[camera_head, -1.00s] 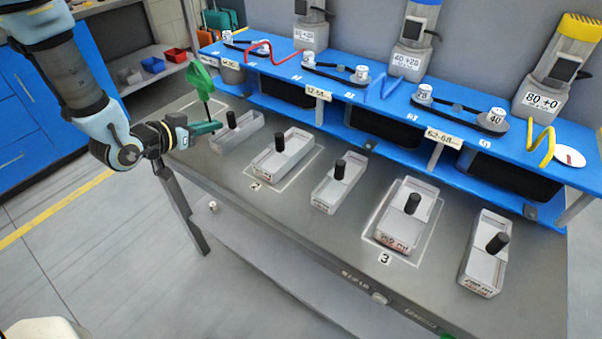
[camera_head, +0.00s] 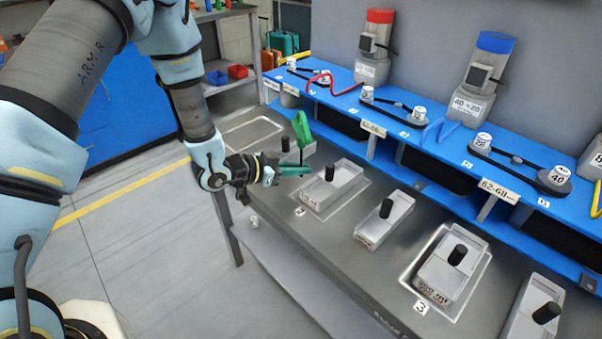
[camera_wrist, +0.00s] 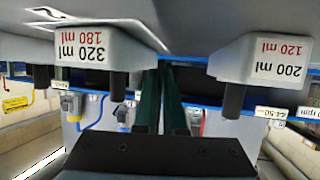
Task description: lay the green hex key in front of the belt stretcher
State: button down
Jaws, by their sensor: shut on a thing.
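The green hex key (camera_head: 302,130) stands up from my gripper (camera_head: 300,170), its thick green part above the teal fingers. My gripper is shut on it at the left end of the grey bench, in front of the first small tray (camera_head: 289,156), which it partly hides. In the wrist view the dark green fingers (camera_wrist: 160,100) point away between two hanging labelled trays; I cannot make out the key there. On the blue shelf, black bands run around paired white pulleys (camera_head: 393,105), with another such unit (camera_head: 518,168) to the right; I cannot tell which is the belt stretcher.
Several grey trays with black posts stand along the bench, one tray (camera_head: 450,275) in a marked outline by number 3. Grey bottle-like units stand behind. Floor is free at the left.

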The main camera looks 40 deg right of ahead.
jog(key=shift+f, duration=1.05)
jog(key=shift+f, duration=0.2)
jog(key=c, duration=1)
grip_release()
jog(key=shift+r, duration=0.2)
